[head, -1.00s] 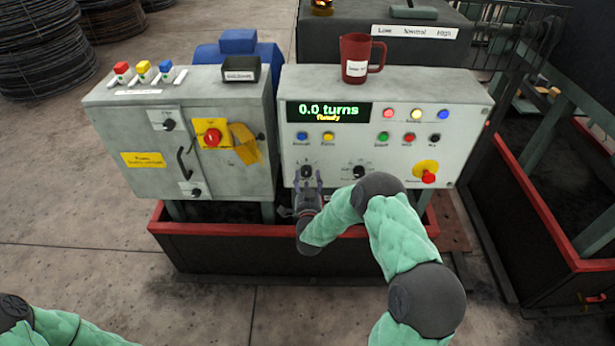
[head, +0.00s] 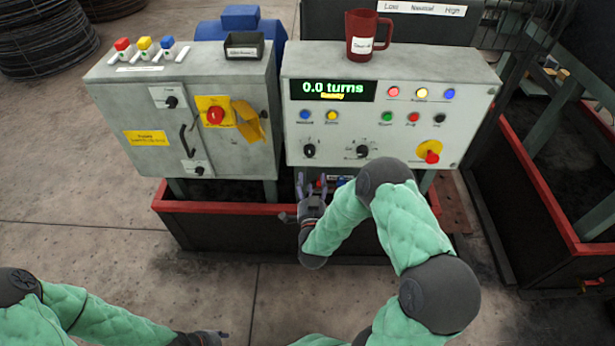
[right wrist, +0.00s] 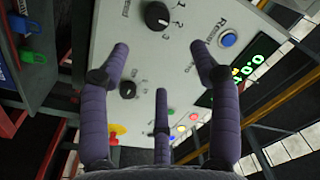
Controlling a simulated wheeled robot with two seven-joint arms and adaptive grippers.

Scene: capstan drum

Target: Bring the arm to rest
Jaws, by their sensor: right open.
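My right gripper (head: 311,190) is open and empty, just below the lower edge of the control panel (head: 470,100). In the right wrist view its purple fingers (right wrist: 160,100) are spread with nothing between them. The left black knob (head: 309,151) on the panel is just above it, apart from the fingers; a black knob (right wrist: 158,15) also shows beyond them in the right wrist view. The panel display (head: 332,89) reads 0.0 turns. My left arm enters at the lower left; its dark gripper (head: 205,338) is at the bottom edge, too cut off to judge.
A grey cabinet (head: 230,85) with a red switch (head: 215,115) stands left of the panel. A red mug (head: 365,32) stands on the panel's top. A red-rimmed bin (head: 225,208) lies below. Floor in front is free.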

